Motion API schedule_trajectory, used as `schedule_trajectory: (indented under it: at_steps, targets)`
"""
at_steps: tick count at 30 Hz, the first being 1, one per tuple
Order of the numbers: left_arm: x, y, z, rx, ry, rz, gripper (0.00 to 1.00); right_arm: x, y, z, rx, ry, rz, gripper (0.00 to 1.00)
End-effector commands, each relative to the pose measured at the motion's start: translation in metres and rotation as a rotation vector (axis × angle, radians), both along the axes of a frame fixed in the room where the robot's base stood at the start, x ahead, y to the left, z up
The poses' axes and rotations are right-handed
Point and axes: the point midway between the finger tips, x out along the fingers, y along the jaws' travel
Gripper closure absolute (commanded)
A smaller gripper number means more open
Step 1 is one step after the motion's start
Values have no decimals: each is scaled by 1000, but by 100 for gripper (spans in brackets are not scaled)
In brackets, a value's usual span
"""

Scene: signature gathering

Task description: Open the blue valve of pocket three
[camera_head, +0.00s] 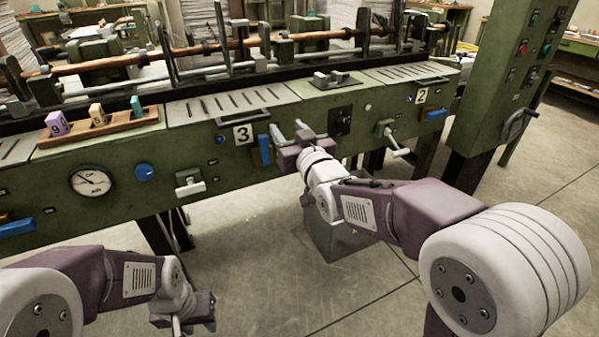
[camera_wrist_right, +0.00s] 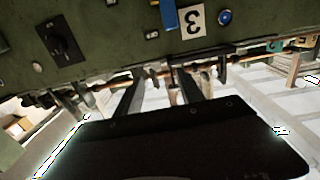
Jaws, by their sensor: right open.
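The blue valve handle (camera_head: 264,150) of pocket three hangs down on the green machine front, just right of the number 3 plate (camera_head: 243,134). In the right wrist view the picture is upside down; the blue handle (camera_wrist_right: 169,16) and the 3 plate (camera_wrist_right: 193,21) are at its top edge. My right gripper (camera_head: 287,132) is open and empty, just right of the blue handle in the head view and seemingly apart from it. Its dark fingers (camera_wrist_right: 160,80) show a gap. My left gripper (camera_head: 190,315) is low, over the floor; its jaw opening is unclear.
A black rotary switch (camera_head: 342,121) and a metal lever (camera_head: 396,143) are right of my right gripper. A blue knob (camera_head: 144,172), a gauge (camera_head: 91,181) and a metal latch (camera_head: 190,183) are left. Another blue handle (camera_head: 436,114) is near plate 2.

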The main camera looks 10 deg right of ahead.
Motion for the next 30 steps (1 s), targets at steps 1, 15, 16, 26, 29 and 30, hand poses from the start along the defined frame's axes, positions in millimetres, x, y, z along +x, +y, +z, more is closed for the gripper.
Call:
schedule_trajectory:
  at_steps: [1,15,16,26,29,30]
  targets:
    - [-1,0,-46,0,0,0,64,-2,9,-43,1,-5,18,55]
    - [-1,0,-79,0,-1,0,64,0,31,-77,1,0,57,55]
    - [-1,1,-80,0,-1,0,64,4,33,-78,1,1,57,55]
    - [-1,1,-93,0,0,0,64,66,53,-79,1,2,57,55]
    - [-1,1,-95,0,0,0,64,75,56,-78,0,4,57,55]
    - [-1,1,-95,0,0,0,64,77,56,-78,1,3,57,55]
